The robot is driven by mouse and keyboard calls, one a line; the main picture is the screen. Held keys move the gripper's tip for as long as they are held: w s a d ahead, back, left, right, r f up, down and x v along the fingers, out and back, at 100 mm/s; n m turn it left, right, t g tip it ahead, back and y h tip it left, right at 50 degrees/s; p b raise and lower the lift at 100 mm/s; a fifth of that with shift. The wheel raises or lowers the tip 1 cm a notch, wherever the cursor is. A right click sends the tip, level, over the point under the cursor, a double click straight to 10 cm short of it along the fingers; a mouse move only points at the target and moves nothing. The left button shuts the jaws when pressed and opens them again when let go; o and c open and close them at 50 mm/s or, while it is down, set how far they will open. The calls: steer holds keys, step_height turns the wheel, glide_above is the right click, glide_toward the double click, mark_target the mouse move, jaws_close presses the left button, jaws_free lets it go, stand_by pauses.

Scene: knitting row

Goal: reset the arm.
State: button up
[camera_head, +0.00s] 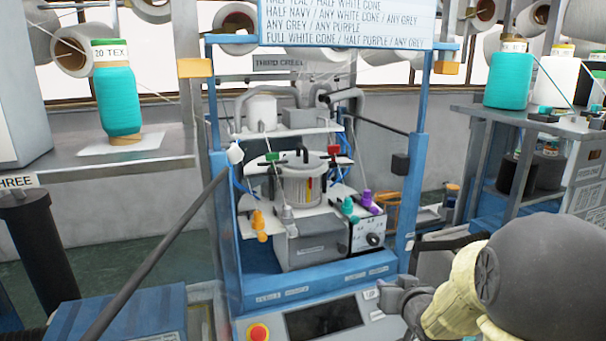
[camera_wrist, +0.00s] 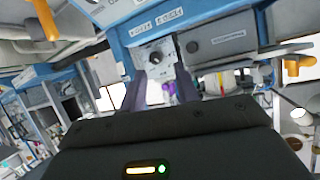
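My arm comes in from the lower right of the head view, and my gripper (camera_head: 388,298) is in front of the right side of the blue knitting machine frame (camera_head: 421,170). In the wrist view my gripper (camera_wrist: 160,92) has its two dark fingers apart with a gap between them. Nothing shows held in the gap. The grey box with a dial (camera_head: 373,239) is beyond the fingers, and the dial panel also shows in the wrist view (camera_wrist: 154,55).
A red stop button (camera_head: 258,333) and dark screen (camera_head: 324,319) are at the machine's front. Teal yarn cones stand left (camera_head: 117,95) and right (camera_head: 508,77). A dark pole crosses the left foreground.

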steer(key=s+a+f+g, duration=0.2)
steer(key=s+g, duration=0.1)
steer(key=s, duration=0.4)
steer(key=s+a+f+g, duration=0.1)
steer(key=s+f+g, duration=0.2)
steer(key=s, duration=0.4)
steer(key=s+a+f+g+h, duration=0.1)
steer(key=s+a+f+g, duration=0.1)
steer(key=s, duration=0.5)
steer(key=f+g, duration=0.1)
steer(key=g, duration=0.1)
steer(key=shift+a+f+g, duration=0.25)
steer(key=shift+a+g, duration=0.05)
steer(key=shift+a, duration=0.05)
steer(key=shift+o, duration=0.6)
